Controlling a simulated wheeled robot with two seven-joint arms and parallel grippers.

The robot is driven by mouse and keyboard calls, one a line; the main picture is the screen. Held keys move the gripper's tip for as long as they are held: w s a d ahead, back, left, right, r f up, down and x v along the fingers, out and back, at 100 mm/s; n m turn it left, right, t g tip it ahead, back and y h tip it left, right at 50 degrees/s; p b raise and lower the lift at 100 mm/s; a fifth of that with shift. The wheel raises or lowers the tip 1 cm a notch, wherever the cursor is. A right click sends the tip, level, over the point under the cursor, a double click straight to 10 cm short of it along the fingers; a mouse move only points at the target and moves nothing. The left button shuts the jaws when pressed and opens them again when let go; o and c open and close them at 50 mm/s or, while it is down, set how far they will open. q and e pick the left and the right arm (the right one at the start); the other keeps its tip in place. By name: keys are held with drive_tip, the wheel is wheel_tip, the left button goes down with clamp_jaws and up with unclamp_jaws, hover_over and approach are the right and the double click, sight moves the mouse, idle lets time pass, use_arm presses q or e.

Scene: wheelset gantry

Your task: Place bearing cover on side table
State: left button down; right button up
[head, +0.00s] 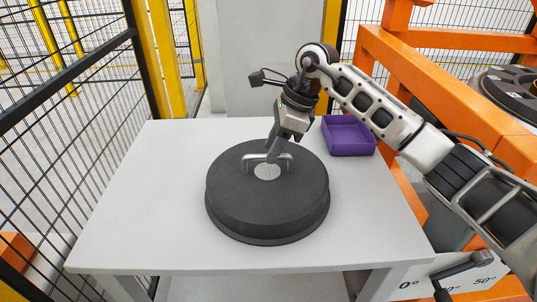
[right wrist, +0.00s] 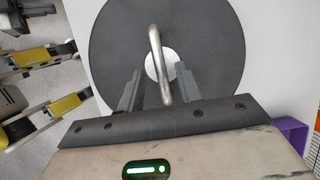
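The bearing cover (head: 268,205), a large dark grey disc with a pale round centre and a metal bar handle (head: 283,157), lies flat on the grey-white side table (head: 130,215). My right gripper (head: 271,156) reaches down to the handle from above. In the right wrist view, the handle (right wrist: 157,55) stands between the two fingers of my right gripper (right wrist: 156,88). The fingers are apart, with visible gaps beside the bar, so the gripper looks open around the handle. Part of the handle is hidden by the gripper in the head view. My left gripper is not in view.
A purple bin (head: 348,137) stands at the table's back right corner. An orange gantry frame (head: 420,80) with another dark disc (head: 510,90) is on the right. A black mesh fence (head: 60,120) runs along the left. The table's left and front are clear.

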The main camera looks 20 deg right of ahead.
drive_tip(key=v, duration=0.9)
drive_tip(key=shift+f, duration=0.2)
